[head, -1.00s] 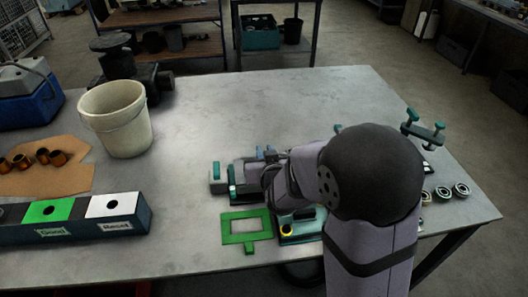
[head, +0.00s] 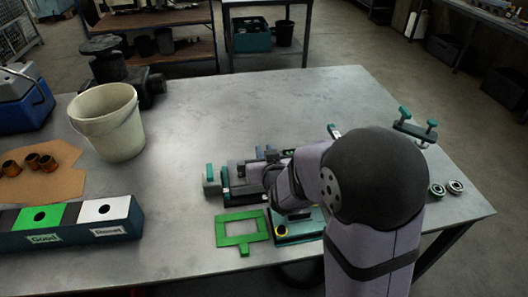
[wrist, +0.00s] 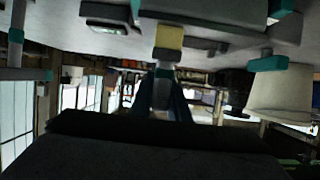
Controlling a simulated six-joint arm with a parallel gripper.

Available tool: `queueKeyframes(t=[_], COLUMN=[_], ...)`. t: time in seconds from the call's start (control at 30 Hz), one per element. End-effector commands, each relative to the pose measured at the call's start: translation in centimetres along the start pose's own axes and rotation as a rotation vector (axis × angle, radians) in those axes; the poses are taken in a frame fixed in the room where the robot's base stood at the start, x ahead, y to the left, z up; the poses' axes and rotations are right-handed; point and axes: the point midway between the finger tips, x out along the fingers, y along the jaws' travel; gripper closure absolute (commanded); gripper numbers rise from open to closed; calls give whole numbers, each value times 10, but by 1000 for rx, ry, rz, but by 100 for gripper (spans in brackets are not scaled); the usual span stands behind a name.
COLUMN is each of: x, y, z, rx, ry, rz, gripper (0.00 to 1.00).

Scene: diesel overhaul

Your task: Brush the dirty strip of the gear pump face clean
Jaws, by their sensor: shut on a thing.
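My gripper (wrist: 163,100) shows in the wrist view with its dark fingers shut on a brush. The brush has a grey handle, a teal band and a yellow bristle end (wrist: 169,38). The bristle end points at a grey body with teal end pieces (wrist: 225,17), part of the fixture; I cannot tell whether they touch. In the head view this grey and teal fixture (head: 212,182) sits near the table's front, and my arm hides the gripper, the brush and part of the fixture. The gear pump face and its dirty strip cannot be made out.
A green frame (head: 238,216) lies on the table before the fixture, beside a teal stand (head: 312,232). A bin block (head: 70,235), white bucket (head: 117,130) and brown bushings (head: 47,162) are at left. Bearings (head: 455,187) lie at right.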

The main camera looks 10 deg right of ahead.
Motion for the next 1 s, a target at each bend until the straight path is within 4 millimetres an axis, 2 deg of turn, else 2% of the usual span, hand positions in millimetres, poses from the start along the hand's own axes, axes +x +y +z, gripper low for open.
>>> queueKeyframes(t=[0.6, 1.0], x=[0, 0], y=[-18, -20], z=[1, 1], rx=[-1, -1], ry=[-2, -3], rz=[-1, -1], gripper=[100, 100])
